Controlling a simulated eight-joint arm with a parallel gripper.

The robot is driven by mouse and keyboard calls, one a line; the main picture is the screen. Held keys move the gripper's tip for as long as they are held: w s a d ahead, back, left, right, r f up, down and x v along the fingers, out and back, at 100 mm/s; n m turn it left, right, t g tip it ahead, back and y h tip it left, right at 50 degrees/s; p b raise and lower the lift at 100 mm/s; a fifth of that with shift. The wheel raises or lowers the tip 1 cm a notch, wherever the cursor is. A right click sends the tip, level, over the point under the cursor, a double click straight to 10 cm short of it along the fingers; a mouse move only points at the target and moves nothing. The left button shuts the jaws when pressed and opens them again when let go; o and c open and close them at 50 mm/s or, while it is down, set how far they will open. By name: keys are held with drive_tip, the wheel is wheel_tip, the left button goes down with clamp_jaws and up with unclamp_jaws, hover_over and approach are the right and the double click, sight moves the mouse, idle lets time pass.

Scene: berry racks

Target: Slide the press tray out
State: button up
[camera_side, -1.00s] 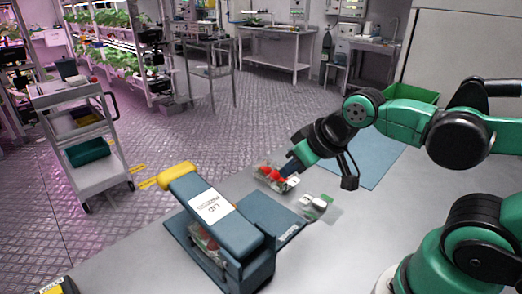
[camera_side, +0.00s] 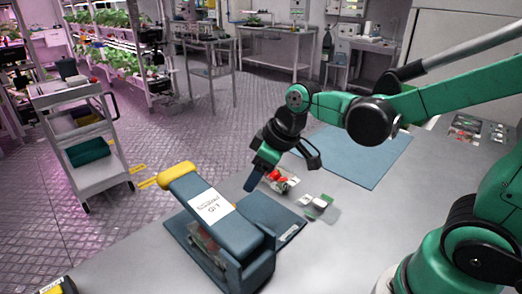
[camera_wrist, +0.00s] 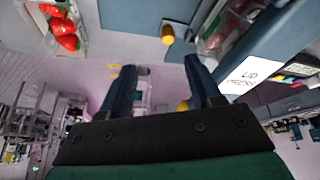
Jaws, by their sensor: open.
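The blue lid press (camera_side: 255,262) stands on the table in the side view, its yellow-ended lever with a white label slanting up to the left. A clear punnet with red berries (camera_wrist: 215,38) shows under the lever. A flat blue plate, seemingly the press tray (camera_side: 268,208), sticks out at the press's right side.
A punnet of strawberries (camera_side: 278,180) lies behind the plate, close to my gripper. A clear lid with white pieces (camera_side: 320,206) lies to its right. A blue mat (camera_side: 360,155) lies farther back. A trolley (camera_side: 85,150) stands on the floor at left.

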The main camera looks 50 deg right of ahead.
drive_tip(key=w+f+n, duration=0.1)
drive_tip(key=w+a+f+n+g+y, duration=0.1)
drive_tip(key=f, duration=0.1)
drive_tip(key=shift+w+a+f+n, duration=0.2)
drive_tip(key=shift+w+f+n, duration=0.05)
drive_tip(key=shift+w+n, duration=0.1)
drive_tip(key=shift+x, duration=2.8)
clamp_jaws()
